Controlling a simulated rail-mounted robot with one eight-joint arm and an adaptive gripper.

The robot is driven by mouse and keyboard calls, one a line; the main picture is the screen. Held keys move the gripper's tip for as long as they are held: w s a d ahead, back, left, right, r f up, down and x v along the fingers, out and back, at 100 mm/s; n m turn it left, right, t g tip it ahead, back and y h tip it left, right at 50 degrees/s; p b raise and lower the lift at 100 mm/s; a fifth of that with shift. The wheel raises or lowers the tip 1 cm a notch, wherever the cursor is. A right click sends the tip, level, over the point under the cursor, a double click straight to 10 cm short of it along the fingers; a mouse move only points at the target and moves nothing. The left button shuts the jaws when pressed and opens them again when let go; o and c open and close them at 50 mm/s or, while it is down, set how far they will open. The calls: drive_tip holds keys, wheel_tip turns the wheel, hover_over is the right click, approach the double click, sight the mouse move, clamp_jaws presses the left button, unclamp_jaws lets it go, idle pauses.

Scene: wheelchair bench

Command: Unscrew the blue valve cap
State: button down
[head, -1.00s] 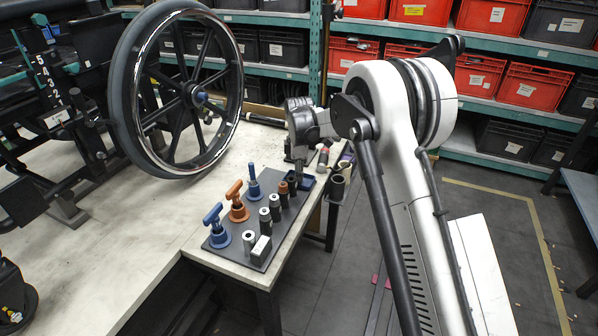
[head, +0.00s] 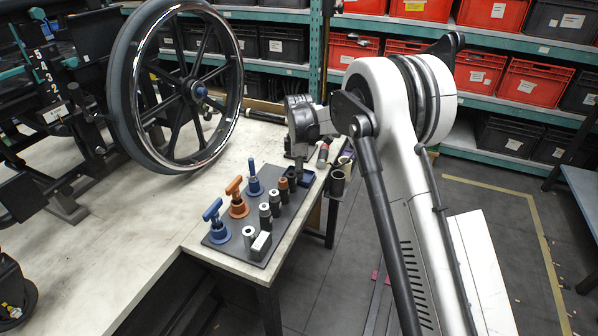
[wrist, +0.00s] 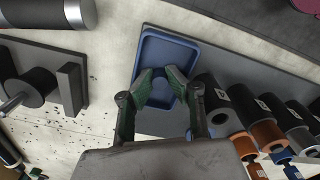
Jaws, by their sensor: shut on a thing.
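My gripper (wrist: 161,73) is low over a shallow blue tray (wrist: 148,45), with its two green-padded fingers close together. What it holds is small and hard to make out against the tray. In the head view my gripper (head: 299,164) is at the far end of the dark tool board, above the blue tray (head: 307,180).
The dark board (head: 225,247) carries a blue T-handle (head: 213,210), an orange T-handle (head: 235,187), a blue upright piece (head: 252,170) and several cylinders (head: 265,217). A dark cup-like holder (head: 337,185) is at the bench's right edge. The bench (head: 110,240) left of the board is mostly clear.

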drive_tip(key=c, duration=1.6)
unclamp_jaws()
wheel_tip(320, 180, up, 12)
drive_tip(key=f, duration=0.1)
drive_tip(key=s+d+r+m+t, duration=0.2)
drive_tip(key=s+d+r+m, duration=0.3)
drive_tip(key=s+d+r, duration=0.3)
drive_tip(key=s+d+r+m+t, duration=0.1)
drive_tip(key=s+d+r+m, duration=0.4)
drive_tip(key=s+r, duration=0.45)
drive_tip(key=s+d+f+m+t, duration=0.1)
drive_tip(key=s+d+f+m, duration=0.1)
drive_tip(key=s, duration=0.6)
drive_tip(key=s+d+f+m+t, duration=0.1)
drive_tip(key=s+d+m, duration=0.3)
drive_tip(key=s, duration=0.5)
drive_tip(key=s+d+f+m+t, duration=0.2)
drive_tip(key=s+d+f+m, duration=0.1)
drive_tip(key=s, duration=0.6)
drive_tip(key=shift+d+f, duration=0.15)
drive_tip(key=shift+d, duration=0.4)
